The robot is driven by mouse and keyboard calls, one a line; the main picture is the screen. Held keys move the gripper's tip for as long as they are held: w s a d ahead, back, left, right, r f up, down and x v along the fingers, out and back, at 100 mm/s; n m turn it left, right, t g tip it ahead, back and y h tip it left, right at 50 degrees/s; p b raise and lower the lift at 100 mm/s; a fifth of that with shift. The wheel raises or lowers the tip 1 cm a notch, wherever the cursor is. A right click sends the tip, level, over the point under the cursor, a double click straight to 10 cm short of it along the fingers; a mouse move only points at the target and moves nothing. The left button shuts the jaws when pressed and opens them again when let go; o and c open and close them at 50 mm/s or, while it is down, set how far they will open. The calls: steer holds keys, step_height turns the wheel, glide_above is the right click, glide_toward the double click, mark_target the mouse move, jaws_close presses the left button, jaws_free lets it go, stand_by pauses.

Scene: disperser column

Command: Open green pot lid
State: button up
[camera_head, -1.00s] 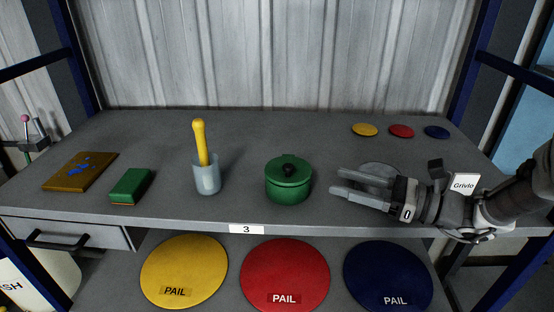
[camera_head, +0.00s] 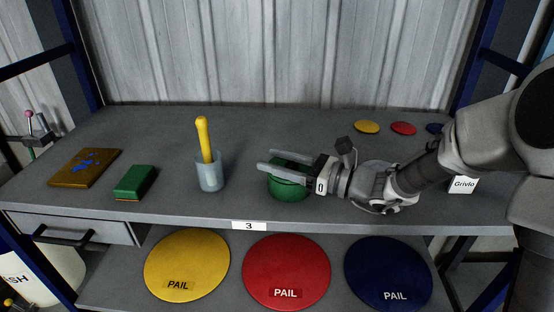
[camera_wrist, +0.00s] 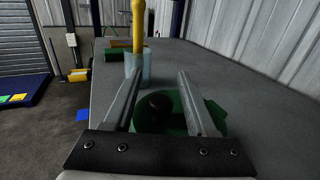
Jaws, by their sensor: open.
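The green pot (camera_head: 288,190) stands on the grey shelf near its front edge, partly hidden by my gripper. In the wrist view the green lid (camera_wrist: 212,122) lies on the pot, with its dark round knob (camera_wrist: 159,103) between my fingers. My gripper (camera_head: 268,160) is open and reaches in from the right over the pot. In the wrist view its two fingers (camera_wrist: 160,82) straddle the knob with space around it. I cannot tell whether the fingers touch the lid.
Left of the pot stands a grey cup (camera_head: 210,175) with a yellow-handled tool (camera_head: 204,138). Further left are a green block (camera_head: 135,182) and a brown board (camera_head: 85,168). Yellow (camera_head: 367,127) and red (camera_head: 403,128) discs lie at the back right. Below are pail lids (camera_head: 286,270).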

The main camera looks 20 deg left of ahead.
jaws_close()
stand_by(1.4)
